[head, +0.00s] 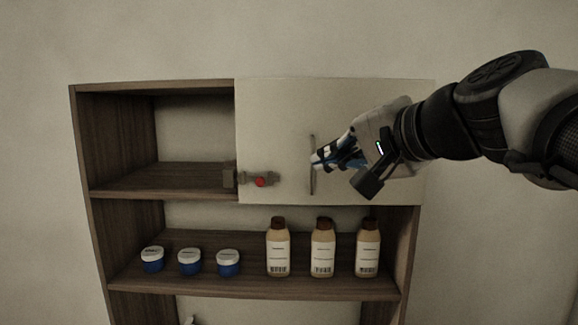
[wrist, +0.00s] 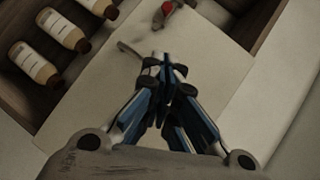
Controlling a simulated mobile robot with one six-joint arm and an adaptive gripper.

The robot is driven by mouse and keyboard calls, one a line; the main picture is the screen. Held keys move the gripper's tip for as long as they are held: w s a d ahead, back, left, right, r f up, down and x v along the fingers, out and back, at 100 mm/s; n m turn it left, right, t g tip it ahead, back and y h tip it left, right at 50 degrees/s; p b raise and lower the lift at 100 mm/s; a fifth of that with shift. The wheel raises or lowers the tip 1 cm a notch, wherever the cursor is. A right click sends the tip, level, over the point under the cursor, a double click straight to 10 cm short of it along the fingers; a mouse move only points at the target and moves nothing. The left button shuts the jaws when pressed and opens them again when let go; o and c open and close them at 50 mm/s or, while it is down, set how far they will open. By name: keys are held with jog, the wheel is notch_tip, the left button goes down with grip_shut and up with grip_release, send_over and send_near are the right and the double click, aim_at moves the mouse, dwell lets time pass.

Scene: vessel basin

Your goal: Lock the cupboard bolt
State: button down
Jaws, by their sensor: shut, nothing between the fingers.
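The cupboard has a white door panel (head: 275,110) covering its upper right part. A bolt (head: 246,179) with a red knob (head: 260,182) sits at the door's lower left edge, by the wooden divider. The red knob also shows at the top of the wrist view (wrist: 167,7). A thin upright handle (head: 312,180) is on the door, right of the bolt. My gripper (head: 317,160) is in front of the door near the handle, shut and empty, right of and above the red knob. I cannot tell whether it touches the handle.
The upper left compartment (head: 185,130) is open and empty. The shelf below (head: 250,285) holds three blue jars with white lids (head: 190,262) and three brown-capped bottles (head: 323,248). The wall right of the cupboard is bare.

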jog(key=shift+s, duration=0.1)
jog(key=p, duration=0.2)
send_near(269, 176)
jog(key=w, duration=0.1)
jog(key=w+d, duration=0.1)
jog(key=w, duration=0.1)
jog(key=shift+w+d+r, duration=0.1)
jog(key=shift+w+r, duration=0.05)
jog(key=shift+w, duration=0.1)
jog(key=a, duration=0.1)
jog(key=a+f, duration=0.1)
jog(key=a, duration=0.1)
jog(key=shift+w+f+p, duration=0.2)
jog(key=shift+w+p, duration=0.15)
jog(key=shift+p, duration=0.05)
jog(key=shift+a+f, duration=0.2)
jog(key=shift+a, duration=0.1)
jog(key=shift+w, duration=0.1)
